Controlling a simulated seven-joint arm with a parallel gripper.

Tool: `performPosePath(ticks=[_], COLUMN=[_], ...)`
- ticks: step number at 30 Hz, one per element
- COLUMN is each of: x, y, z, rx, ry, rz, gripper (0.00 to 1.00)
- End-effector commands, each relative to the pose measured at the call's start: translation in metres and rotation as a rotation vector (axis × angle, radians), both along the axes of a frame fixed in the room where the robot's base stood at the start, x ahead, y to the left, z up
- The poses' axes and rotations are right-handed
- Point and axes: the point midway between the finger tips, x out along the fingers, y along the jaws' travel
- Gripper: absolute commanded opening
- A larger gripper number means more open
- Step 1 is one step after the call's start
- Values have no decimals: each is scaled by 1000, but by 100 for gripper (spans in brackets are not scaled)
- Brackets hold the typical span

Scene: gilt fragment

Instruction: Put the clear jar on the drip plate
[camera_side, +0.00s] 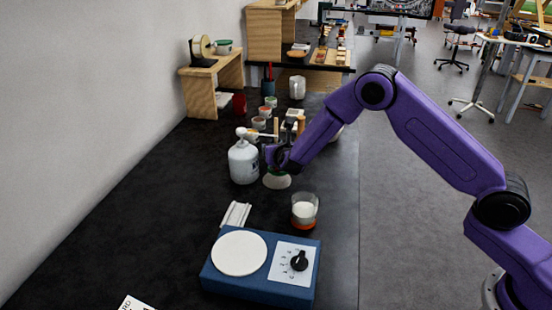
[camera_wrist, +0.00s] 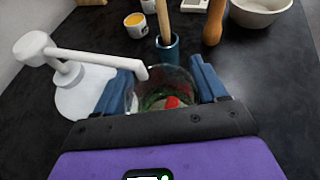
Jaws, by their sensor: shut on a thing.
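My gripper (camera_wrist: 165,88) is shut on a clear jar (camera_wrist: 160,95), whose glass shows between the blue fingers in the wrist view. Green and red show in or through it. In the side view my gripper (camera_side: 275,156) is just right of the white pump bottle, and the held jar is mostly hidden. A pale round shape (camera_side: 277,181) shows below the gripper; I cannot tell whether it is the drip plate or part of the jar. Another glass (camera_side: 304,211), with white contents and an orange-red base, stands nearer the camera.
The white pump bottle (camera_side: 243,162) stands close; its spout reaches toward the held jar in the wrist view. A blue device (camera_side: 262,290) with a white round top (camera_side: 239,253) stands in front. A blue cup (camera_wrist: 168,50) and a bowl (camera_wrist: 262,8) lie beyond.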

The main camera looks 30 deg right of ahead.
Motion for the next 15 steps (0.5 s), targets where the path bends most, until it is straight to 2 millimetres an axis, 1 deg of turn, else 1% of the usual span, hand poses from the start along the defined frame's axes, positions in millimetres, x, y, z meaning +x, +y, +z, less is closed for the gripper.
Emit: performPosePath(ticks=[2,6,10,15], x=[5,4,4,5], y=[6,5,5,5], z=[0,-18,-31,-34], rx=[3,-1,-1,2], ry=[-3,1,0,-3], rz=[2,2,0,1], gripper=[33,33,33,33])
